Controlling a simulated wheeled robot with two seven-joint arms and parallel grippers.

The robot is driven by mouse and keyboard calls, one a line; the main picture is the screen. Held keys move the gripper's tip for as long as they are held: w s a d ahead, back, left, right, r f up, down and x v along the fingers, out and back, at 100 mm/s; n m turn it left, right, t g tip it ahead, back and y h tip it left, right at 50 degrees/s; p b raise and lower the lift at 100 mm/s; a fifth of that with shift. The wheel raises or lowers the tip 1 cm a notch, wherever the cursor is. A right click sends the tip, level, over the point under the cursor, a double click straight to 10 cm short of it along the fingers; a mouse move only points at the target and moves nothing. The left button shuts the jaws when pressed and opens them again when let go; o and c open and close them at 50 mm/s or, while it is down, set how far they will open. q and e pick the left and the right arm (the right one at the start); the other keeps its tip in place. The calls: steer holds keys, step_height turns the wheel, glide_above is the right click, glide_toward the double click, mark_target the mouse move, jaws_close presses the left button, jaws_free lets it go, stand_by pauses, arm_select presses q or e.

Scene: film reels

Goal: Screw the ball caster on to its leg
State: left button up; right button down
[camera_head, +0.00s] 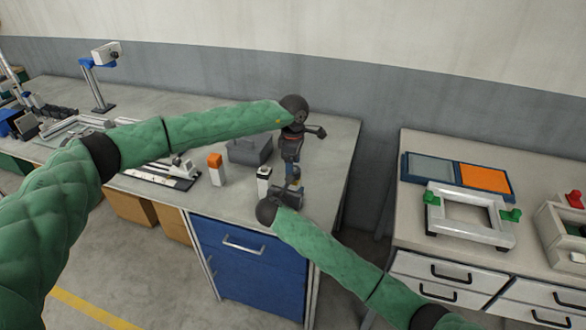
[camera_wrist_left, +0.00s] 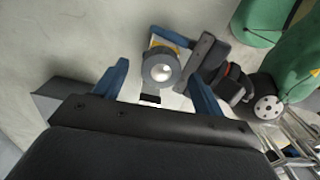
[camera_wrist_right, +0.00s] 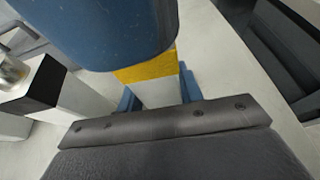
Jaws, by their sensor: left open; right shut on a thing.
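The ball caster (camera_wrist_left: 160,68), a grey ring around a shiny ball, shows end-on in the left wrist view. Behind it is the yellow band of the leg (camera_wrist_right: 152,88), a pale post. My right gripper (camera_head: 293,186) is shut on the leg, its blue fingers beside the post in the right wrist view. My left gripper (camera_wrist_left: 157,78) reaches down from above, open, with one blue finger on each side of the caster. A large blue shape, probably a left finger, hides the leg's upper end in the right wrist view. I cannot tell how firmly the caster sits.
A white post with a black top (camera_head: 263,186) stands close to the left of my right gripper. An orange-topped post (camera_head: 215,170) and a grey box (camera_head: 249,150) are farther left. The second table (camera_head: 415,225) on the right, across a gap, holds trays and a white frame.

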arm_select(q)
step_height(320, 180, up, 10)
stand_by(0.4)
arm_select(e)
steer(key=c, duration=0.9)
jaws_free()
arm_select(q)
steer(key=shift+f, duration=0.1)
arm_select(e)
steer(key=shift+o, duration=0.2)
steer(key=shift+s+a, duration=0.15)
steer(key=shift+s, duration=0.15)
arm_select(q)
step_height(320, 180, down, 2)
steer(key=shift+f+b, duration=0.2)
steer(key=shift+b, duration=1)
arm_select(e)
steer(key=v, duration=0.5)
steer(key=shift+s+a+r, duration=0.15)
steer(key=shift+s, duration=0.15)
arm_select(q)
steer(key=shift+f, duration=0.1)
arm_select(e)
steer(key=shift+s+a+r, duration=0.2)
steer(key=shift+s+r, duration=0.15)
steer(key=shift+s, duration=0.25)
